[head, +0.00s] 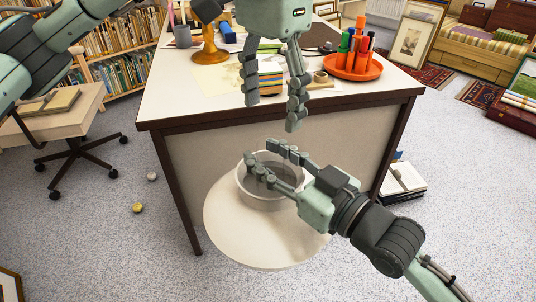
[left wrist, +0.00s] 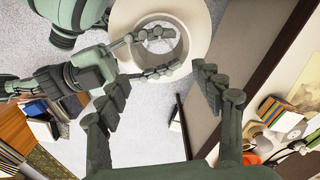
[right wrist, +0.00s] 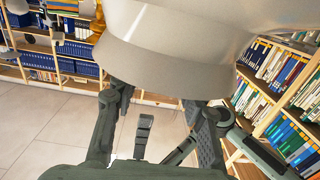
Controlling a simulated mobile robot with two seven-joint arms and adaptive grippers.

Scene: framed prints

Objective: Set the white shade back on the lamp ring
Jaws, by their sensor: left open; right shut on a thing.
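The white shade (head: 262,238) hangs in front of the desk, above the floor, its wide part below and its round collar (head: 243,188) up. My right gripper (head: 262,163) is shut on the shade at the collar. The shade fills the top of the right wrist view (right wrist: 170,60) and also shows in the left wrist view (left wrist: 197,25). My left gripper (head: 270,112) is open and empty, above and behind the shade near the desk's front edge. A brass lamp stand (head: 209,46) is on the desk; its top is partly hidden, and I cannot make out the ring.
Books (head: 402,180) lie right of the desk. The carpet in front is mostly clear.

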